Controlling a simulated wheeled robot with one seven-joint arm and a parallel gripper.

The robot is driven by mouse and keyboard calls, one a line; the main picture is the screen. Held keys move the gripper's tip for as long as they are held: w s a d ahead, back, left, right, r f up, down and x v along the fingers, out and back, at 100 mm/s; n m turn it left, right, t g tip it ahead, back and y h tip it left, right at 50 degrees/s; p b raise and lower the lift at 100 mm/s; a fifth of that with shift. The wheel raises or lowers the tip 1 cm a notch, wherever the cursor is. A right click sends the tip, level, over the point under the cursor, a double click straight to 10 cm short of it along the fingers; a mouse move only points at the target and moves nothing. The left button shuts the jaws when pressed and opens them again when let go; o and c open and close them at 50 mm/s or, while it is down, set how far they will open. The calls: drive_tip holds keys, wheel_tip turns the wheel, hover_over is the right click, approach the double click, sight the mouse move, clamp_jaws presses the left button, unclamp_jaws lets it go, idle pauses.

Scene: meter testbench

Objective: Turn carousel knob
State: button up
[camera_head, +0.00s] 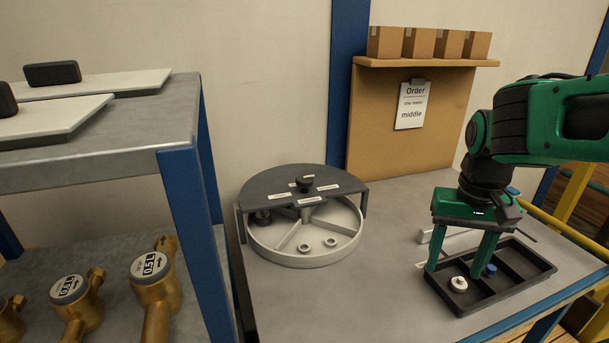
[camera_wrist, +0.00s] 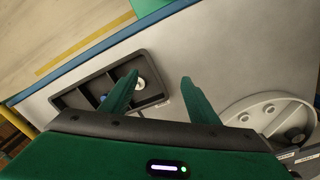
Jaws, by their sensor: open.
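The carousel is a round light-grey tray (camera_head: 290,257) split into compartments, half covered by a dark grey semicircular plate (camera_head: 270,182). A black knob (camera_head: 305,183) stands upright at the middle of that plate. Two small rings (camera_head: 331,242) and a dark round part (camera_head: 263,217) lie in the tray's compartments. The tray also shows at the right edge of the wrist view (camera_wrist: 290,100); the knob cannot be made out there. My gripper (camera_head: 467,262) is open and empty, pointing down over a black bin to the right of the carousel, apart from the knob.
The black compartment bin (camera_head: 515,272) holds a white round part (camera_head: 458,284) and a blue one (camera_head: 491,270). A shelf rack with a blue post (camera_head: 185,210) and brass meters (camera_head: 153,282) stands left. An order sheet (camera_head: 411,105) reads "middle". Bench between bin and carousel is mostly clear.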

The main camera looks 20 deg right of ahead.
drive_tip(key=w+r+h, duration=0.1)
drive_tip(key=w+r, duration=0.3)
drive_tip(key=w, duration=0.5)
drive_tip(key=m+t+h, duration=0.2)
drive_tip(key=t, duration=0.1)
approach(305, 177)
drive_tip(key=x, duration=0.8)
drive_tip(key=shift+s+f, duration=0.1)
drive_tip(key=shift+f, duration=0.1)
drive_tip(key=shift+c, duration=0.6)
drive_tip(key=c, duration=0.9)
drive_tip(key=shift+d, duration=0.15)
